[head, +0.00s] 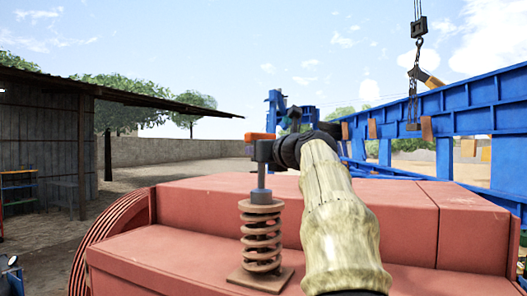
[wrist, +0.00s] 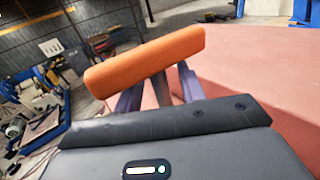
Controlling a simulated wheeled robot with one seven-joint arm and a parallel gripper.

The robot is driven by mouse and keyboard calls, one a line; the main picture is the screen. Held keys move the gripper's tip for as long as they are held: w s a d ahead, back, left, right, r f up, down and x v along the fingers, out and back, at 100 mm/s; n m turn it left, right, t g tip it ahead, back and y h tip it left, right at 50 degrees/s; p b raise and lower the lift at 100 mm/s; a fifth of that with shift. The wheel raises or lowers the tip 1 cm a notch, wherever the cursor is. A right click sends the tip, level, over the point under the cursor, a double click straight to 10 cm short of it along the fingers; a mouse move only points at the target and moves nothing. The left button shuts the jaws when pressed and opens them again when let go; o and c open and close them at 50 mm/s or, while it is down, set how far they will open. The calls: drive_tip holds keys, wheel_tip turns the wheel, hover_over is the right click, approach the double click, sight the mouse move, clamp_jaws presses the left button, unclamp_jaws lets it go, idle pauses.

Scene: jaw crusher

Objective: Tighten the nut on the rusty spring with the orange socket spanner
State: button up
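The rusty spring (head: 262,240) stands upright on a square plate on the red machine body. The orange socket spanner (head: 261,137) is upright above it, its grey shaft running down to the spring's top. The nut is hidden, apparently by the spanner's lower end. My gripper (head: 264,151) reaches in from the right, just below the orange handle. In the wrist view the orange handle (wrist: 145,60) crosses in front of my fingers, with the grey shaft (wrist: 161,88) between them. My gripper appears shut on the spanner; the handle hides the fingertips.
The red machine body (head: 390,215) spreads under and behind the spring, with a raised block behind it. A blue steel frame (head: 460,110) and a hanging crane hook (head: 419,27) are at the right. A shed (head: 45,140) stands at the left.

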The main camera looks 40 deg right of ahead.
drive_tip(key=shift+s, duration=0.1)
drive_tip(key=s+a+b, duration=0.2)
drive_tip(key=s+b, duration=0.4)
drive_tip(key=s, duration=1.1)
